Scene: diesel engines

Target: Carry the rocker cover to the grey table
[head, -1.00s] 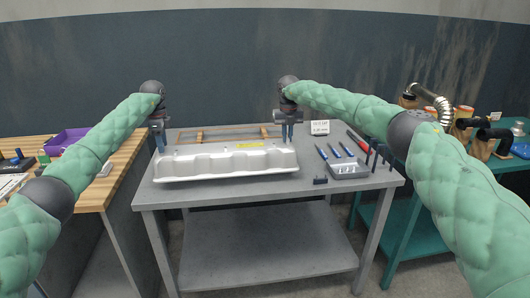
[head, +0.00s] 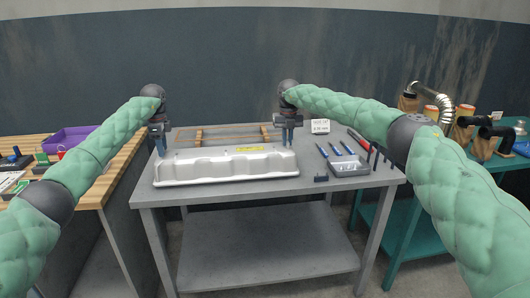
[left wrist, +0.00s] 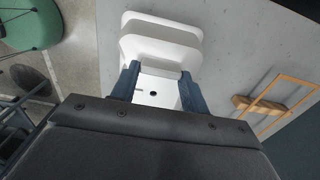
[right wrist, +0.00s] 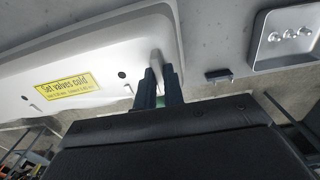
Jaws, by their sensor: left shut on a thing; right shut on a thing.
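The rocker cover (head: 225,168) is a long silver-white part with a yellow label. It lies level over the front left half of the grey table (head: 270,196); I cannot tell whether it touches the top. My left gripper (head: 160,148) is shut on its left end; in the left wrist view the fingers (left wrist: 158,82) straddle the cover's narrow end (left wrist: 158,45). My right gripper (head: 288,138) is shut on its right end; in the right wrist view the fingers (right wrist: 160,85) pinch the end beside the label (right wrist: 68,85).
A wooden frame (head: 230,135) lies behind the cover. A tray (head: 350,169), blue-handled tools (head: 334,150) and a small sign (head: 320,127) occupy the table's right side. A wooden bench (head: 118,162) stands left, a teal table (head: 400,225) right.

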